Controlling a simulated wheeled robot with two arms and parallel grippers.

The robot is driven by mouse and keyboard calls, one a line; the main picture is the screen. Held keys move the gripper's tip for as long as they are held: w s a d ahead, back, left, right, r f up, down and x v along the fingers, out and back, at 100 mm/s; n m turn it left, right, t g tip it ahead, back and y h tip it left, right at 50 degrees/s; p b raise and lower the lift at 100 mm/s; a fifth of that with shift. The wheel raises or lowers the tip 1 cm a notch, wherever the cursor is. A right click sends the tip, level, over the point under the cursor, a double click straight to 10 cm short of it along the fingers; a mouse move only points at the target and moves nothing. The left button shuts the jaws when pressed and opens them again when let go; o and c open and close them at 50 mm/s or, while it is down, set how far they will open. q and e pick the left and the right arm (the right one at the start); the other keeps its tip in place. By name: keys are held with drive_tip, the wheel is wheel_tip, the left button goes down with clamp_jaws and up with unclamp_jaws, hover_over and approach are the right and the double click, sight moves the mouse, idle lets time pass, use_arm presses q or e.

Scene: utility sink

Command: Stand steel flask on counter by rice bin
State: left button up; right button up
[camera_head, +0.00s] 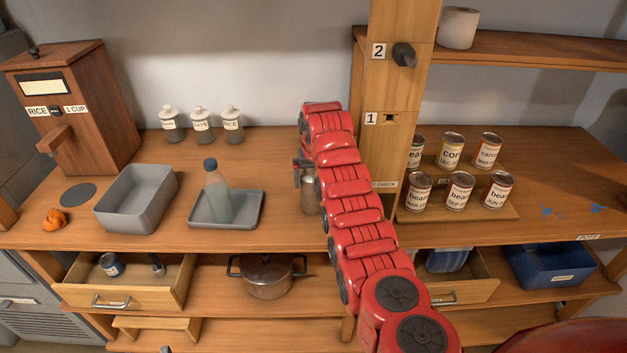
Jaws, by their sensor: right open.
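The wooden rice bin (108,105), labelled RICE and 1 CUP, stands at the back left of the counter (275,150). A metallic, brownish-grey flask (309,198) stands upright on the counter near the middle, partly hidden behind my red right arm. My right gripper (303,170) is at the flask's upper part and is open; the arm hides most of its fingers, so I cannot tell whether they touch the flask. My left gripper is not in view.
A grey tray (256,218) with a blue-capped bottle (217,190) and a grey basin (157,215) lie between flask and bin. Three jars (201,124) stand at the back. A wooden post (388,75) and several cans (459,190) are right of my arm.

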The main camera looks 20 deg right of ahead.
drive_tip(key=b+v, duration=0.2)
drive_tip(key=v, duration=0.3)
drive_tip(key=shift+w, duration=0.15)
drive_tip(key=v, duration=0.5)
drive_tip(key=shift+a, duration=0.15)
drive_tip(key=shift+v, duration=0.95)
